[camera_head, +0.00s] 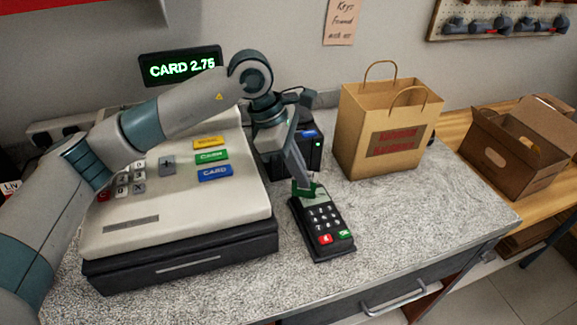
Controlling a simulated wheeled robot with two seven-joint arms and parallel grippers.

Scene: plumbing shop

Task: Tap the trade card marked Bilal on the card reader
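The card reader (322,228) lies on the counter right of the till, a black handset with number keys and red and green buttons. My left gripper (303,184) points down over the reader's top end. It appears shut on a small green card (306,191), which is at or just above the reader's screen. I cannot tell whether they touch. No name on the card is readable, and the fingers hide part of it. The display (181,66) reads "CARD 2.75". My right gripper is not in view.
The till (180,222), with yellow, green and blue buttons, fills the left of the counter. A black device (310,152) stands behind the reader. A paper bag (385,130) and cardboard box (512,160) are to the right. The counter's front right (420,220) is clear.

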